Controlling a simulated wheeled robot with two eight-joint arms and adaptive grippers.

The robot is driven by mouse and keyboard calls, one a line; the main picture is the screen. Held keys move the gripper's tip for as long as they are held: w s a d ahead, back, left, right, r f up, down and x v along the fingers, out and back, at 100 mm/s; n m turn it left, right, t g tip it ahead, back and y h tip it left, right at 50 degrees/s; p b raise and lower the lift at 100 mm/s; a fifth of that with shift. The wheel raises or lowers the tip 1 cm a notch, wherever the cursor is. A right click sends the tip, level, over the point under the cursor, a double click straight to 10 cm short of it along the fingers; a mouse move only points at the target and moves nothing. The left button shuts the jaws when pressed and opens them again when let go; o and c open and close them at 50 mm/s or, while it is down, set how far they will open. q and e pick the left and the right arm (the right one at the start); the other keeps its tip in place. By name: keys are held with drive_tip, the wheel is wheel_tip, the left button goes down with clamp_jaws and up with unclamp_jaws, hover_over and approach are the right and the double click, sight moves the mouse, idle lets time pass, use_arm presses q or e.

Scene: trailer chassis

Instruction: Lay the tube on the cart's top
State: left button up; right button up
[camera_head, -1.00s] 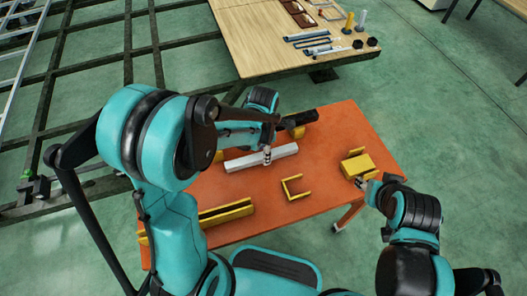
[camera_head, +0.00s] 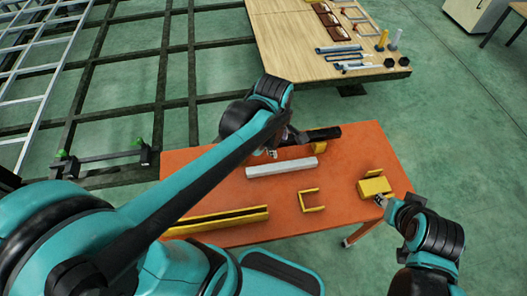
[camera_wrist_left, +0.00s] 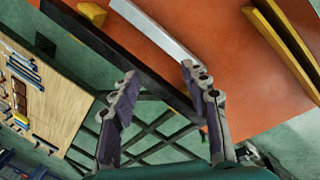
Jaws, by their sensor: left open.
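The tube (camera_head: 282,167) is a light grey square bar. It lies flat on the orange top of the cart (camera_head: 340,215), near the middle. My left gripper (camera_head: 270,153) is just behind and left of the tube's far side, apart from it. In the left wrist view its two fingers are spread with nothing between them (camera_wrist_left: 157,85), and the tube (camera_wrist_left: 155,25) lies beyond them. My right gripper (camera_head: 382,202) is at the near right of a yellow block (camera_head: 373,187) at the cart's right edge; its fingers are too small to read.
A long yellow channel (camera_head: 220,221) lies along the cart's near left edge. A yellow U-shaped bracket (camera_head: 302,201) lies in front of the tube. A black bar with yellow parts (camera_head: 325,134) is at the back edge. A wooden table (camera_head: 290,45) stands behind; a dark frame (camera_head: 120,75) is left.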

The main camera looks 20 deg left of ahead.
use_arm(q)
drive_tip(key=s+a+r+m+t, duration=0.2)
drive_tip(key=s+m, duration=0.5)
drive_tip(key=m, duration=0.9)
drive_tip(key=r+t, duration=0.1)
drive_tip(key=t, duration=0.1)
drive_tip(key=shift+s+a+m+t, duration=0.2)
drive_tip(key=shift+a+m+t, duration=0.1)
drive_tip(key=shift+m+t, duration=0.1)
drive_tip(key=shift+f, duration=0.1)
